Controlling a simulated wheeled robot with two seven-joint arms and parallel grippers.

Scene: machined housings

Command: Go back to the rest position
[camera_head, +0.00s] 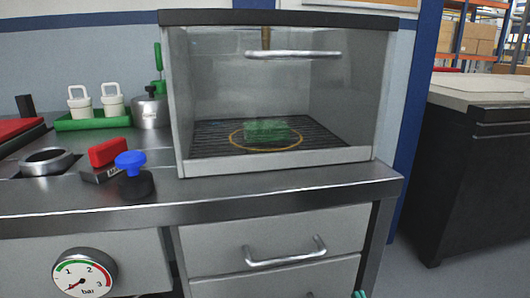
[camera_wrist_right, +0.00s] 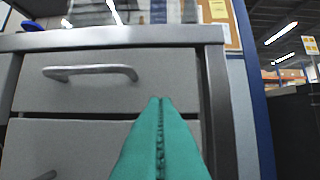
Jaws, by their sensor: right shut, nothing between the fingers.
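My right gripper (camera_head: 358,294) shows only as a small green tip at the bottom edge of the head view, in front of the bench drawers. In the right wrist view its two green fingers (camera_wrist_right: 161,104) are pressed together with nothing between them. They point toward the drawer fronts, below the upper drawer handle (camera_wrist_right: 90,73), and appear apart from them. My left gripper is in neither view.
A clear-fronted chamber (camera_head: 275,163) stands closed on the steel bench (camera_head: 100,205), with a green block (camera_head: 268,130) on its rack. A red-handled item (camera_head: 108,152), a blue knob (camera_head: 130,161) and a green tray (camera_head: 92,122) are at left.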

